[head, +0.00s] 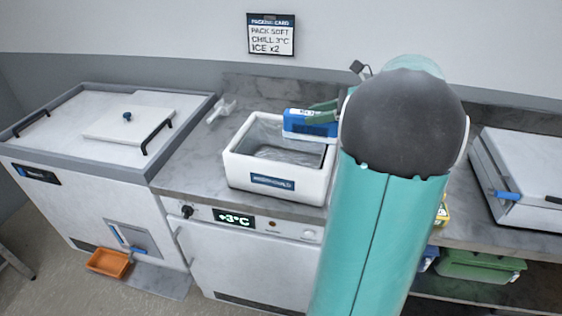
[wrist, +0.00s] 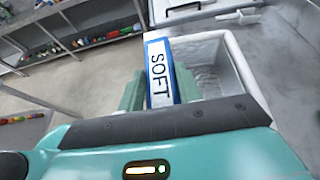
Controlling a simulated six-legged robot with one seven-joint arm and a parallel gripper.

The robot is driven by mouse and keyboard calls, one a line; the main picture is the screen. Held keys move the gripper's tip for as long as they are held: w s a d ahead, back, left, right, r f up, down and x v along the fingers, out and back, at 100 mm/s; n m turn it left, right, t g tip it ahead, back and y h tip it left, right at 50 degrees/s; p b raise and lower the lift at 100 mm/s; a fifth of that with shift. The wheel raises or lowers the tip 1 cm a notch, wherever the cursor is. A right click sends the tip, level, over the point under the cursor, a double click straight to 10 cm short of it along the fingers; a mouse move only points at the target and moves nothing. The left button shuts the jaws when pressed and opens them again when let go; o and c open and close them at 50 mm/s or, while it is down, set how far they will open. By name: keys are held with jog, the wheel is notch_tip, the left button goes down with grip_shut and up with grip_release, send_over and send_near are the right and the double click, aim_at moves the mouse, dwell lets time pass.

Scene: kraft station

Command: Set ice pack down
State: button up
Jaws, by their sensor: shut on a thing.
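A blue ice pack (head: 311,124) with a white label is held at the back right rim of the white cooler box (head: 236,172). In the wrist view the ice pack (wrist: 158,72) shows a label reading SOFT. My gripper (wrist: 158,92) is shut on it, with a green finger on each side. In the head view my gripper (head: 322,113) is partly hidden by my arm. The pack is over or beside the box's rim; I cannot tell if it touches. The open box has a grey-lined interior (wrist: 212,60), and the part that shows looks empty.
The box stands on a grey marble counter (head: 190,178) above a unit reading +3°C (head: 234,219). A chest freezer (head: 75,130) with a lid is at left. A white case (head: 520,165) is at right.

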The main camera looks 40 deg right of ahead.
jog(key=w+d+f, duration=0.2)
jog(key=w+f, duration=0.4)
jog(key=w+d+f, duration=0.2)
jog(key=w+f, duration=0.5)
jog(key=shift+w+d, duration=0.25)
jog(key=shift+w, duration=0.05)
jog(key=shift+f, duration=0.3)
